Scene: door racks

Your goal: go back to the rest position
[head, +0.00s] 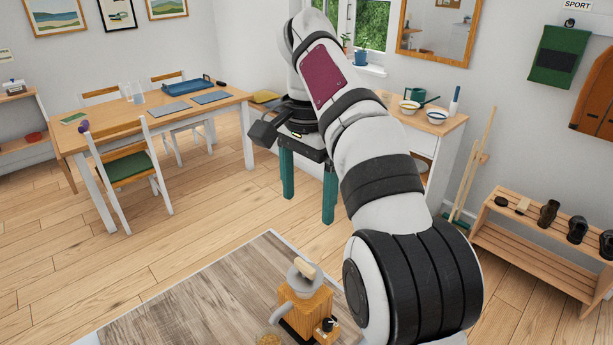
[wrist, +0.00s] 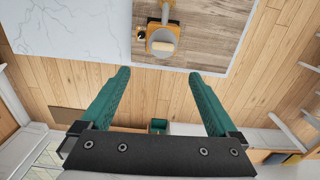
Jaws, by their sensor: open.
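My gripper (head: 308,190) hangs from my raised white and black arm in the middle of the head view. Its two teal fingers point down and stand wide apart with nothing between them. In the wrist view the open gripper (wrist: 159,76) shows the same two fingers over wooden floor. The space between the fingertips is empty.
A wooden grinder (head: 306,302) with a pale handle stands on the wood-grain worktop (head: 215,295) at the front; it also shows at the top of the wrist view (wrist: 161,43). A dining table (head: 150,115) stands left, a sideboard (head: 440,135) behind right, a shoe rack (head: 530,240) right.

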